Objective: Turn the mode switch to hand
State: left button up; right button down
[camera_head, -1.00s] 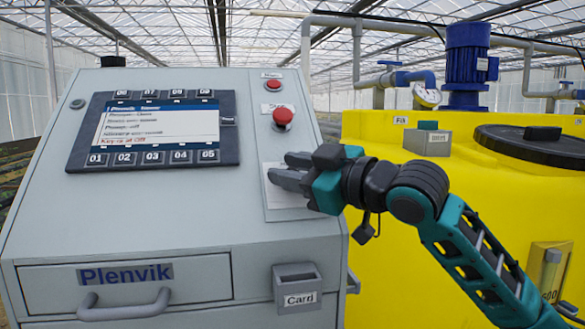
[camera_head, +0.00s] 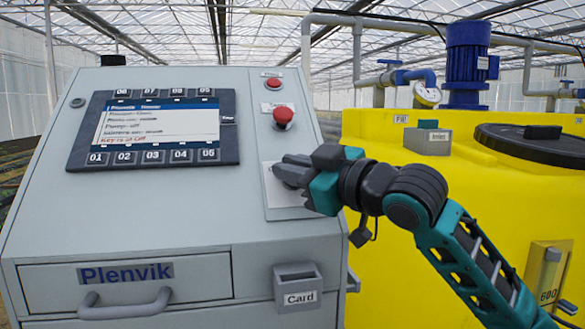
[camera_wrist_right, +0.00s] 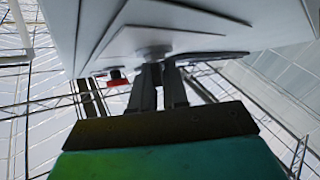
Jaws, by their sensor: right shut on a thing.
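The mode switch sits on a pale plate (camera_head: 290,213) on the sloped front of the grey cabinet; in the head view my fingers hide its knob. In the right wrist view a round grey knob base (camera_wrist_right: 153,51) shows on the plate at the fingertips. My right gripper (camera_head: 281,171) is shut on the switch knob, coming in from the right; its two dark fingers also show in the right wrist view (camera_wrist_right: 160,72). The switch markings are hidden or unreadable. The screen (camera_head: 155,128) has a red bottom line that seems to read "Key is at Off". My left gripper is not in view.
A red mushroom button (camera_head: 283,117) and a smaller red button (camera_head: 273,83) are above the plate. A card holder (camera_head: 297,287) and a drawer handle (camera_head: 124,304) stick out below. A yellow tank (camera_head: 400,200) stands close on the right.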

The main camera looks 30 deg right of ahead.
jog(key=m+t+h+p, duration=0.1)
jog(key=m+t+h, duration=0.1)
jog(key=m+h, duration=0.3)
jog(key=shift+m+h, duration=0.3)
jog(key=shift+m, duration=0.5)
jog(key=shift+d+m+h, duration=0.15)
jog(key=shift+m+h, duration=2.45)
jog(key=c, duration=1.2)
grip_release()
